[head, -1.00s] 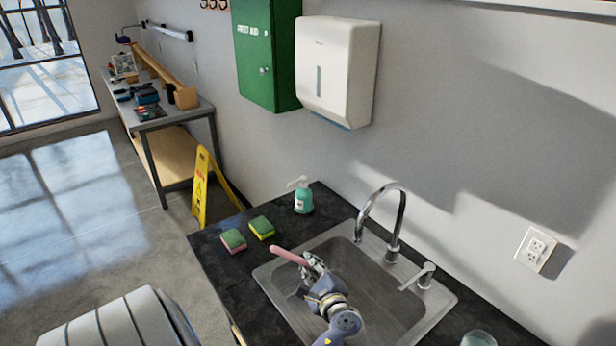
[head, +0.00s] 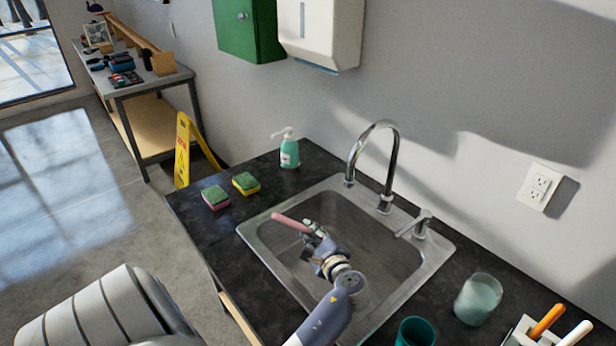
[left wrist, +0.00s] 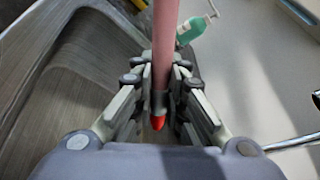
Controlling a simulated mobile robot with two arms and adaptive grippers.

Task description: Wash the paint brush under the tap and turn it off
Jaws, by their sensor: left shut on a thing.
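My left gripper (head: 314,230) is over the left part of the steel sink (head: 256,245), shut on the pink handle of the paint brush (head: 289,222). In the left wrist view the pink brush handle (left wrist: 164,45) runs between the fingers (left wrist: 160,100), with a red end near the palm. The bristles cannot be made out. The chrome tap (head: 393,150) arches over the sink's back edge, to the right of the gripper and apart from the brush. Its lever (head: 414,225) stands right of the spout. No water stream can be made out. My right gripper is not in view.
Two sponges (head: 216,196) (head: 246,183) and a green soap bottle (head: 290,152) stand left of the sink. A cloudy glass (head: 478,299), a teal cup (head: 416,332) and a holder with brushes (head: 530,333) stand right of it. A yellow floor sign (head: 183,150) stands behind the counter's left end.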

